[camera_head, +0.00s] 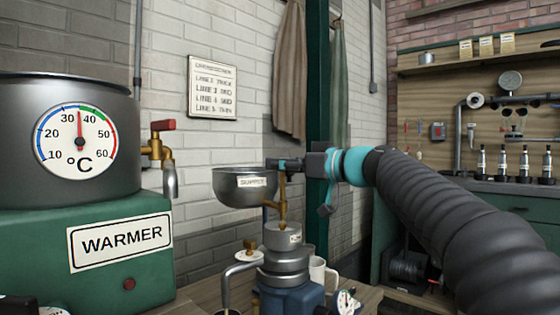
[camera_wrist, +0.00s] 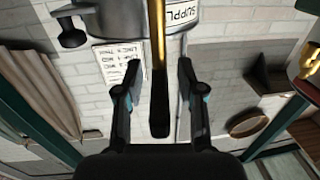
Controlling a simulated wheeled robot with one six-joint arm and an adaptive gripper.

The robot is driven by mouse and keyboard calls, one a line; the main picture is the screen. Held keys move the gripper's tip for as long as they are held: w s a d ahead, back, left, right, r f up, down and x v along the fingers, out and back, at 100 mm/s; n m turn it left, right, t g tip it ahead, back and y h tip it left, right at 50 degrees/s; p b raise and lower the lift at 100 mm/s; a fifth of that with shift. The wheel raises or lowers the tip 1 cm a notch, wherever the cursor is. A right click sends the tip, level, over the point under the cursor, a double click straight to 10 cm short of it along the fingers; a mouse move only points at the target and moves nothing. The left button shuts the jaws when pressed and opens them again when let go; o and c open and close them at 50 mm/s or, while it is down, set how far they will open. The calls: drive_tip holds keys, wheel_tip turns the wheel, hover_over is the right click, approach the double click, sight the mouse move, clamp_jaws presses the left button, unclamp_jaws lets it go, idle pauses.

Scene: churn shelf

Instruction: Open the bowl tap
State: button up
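The grey metal bowl (camera_head: 236,187) with a "SUPPLY" label stands in the middle of the head view; it also shows at the top of the wrist view (camera_wrist: 125,20). A brass tap (camera_head: 283,205) is under its right side. In the wrist view a brass stem with a black end, the tap lever (camera_wrist: 159,110), runs down between my fingers. My gripper (camera_head: 285,164) is by the bowl's right rim. In the wrist view, its fingers (camera_wrist: 159,75) are apart, one on each side of the lever, with visible gaps. The head view hides most of the lever.
A green warmer (camera_head: 118,245) with a dial and a red-handled tap (camera_head: 162,126) stands at left. A metal vessel on a blue base (camera_head: 285,255) is below the bowl, with a white mug (camera_head: 320,272) beside it.

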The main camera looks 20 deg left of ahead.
drive_tip(key=shift+a, duration=0.35)
clamp_jaws()
drive_tip(key=shift+f+m+t+b, duration=0.2)
drive_tip(key=shift+m+t+b, duration=0.2)
drive_tip(key=shift+t+b, duration=0.25)
drive_tip(key=shift+w+r+m+t+h+b, duration=0.1)
drive_tip(key=shift+r+m+t+h+b, duration=0.05)
drive_tip(key=shift+m+t+h+b, duration=0.35)
unclamp_jaws()
drive_tip(key=shift+d, duration=0.1)
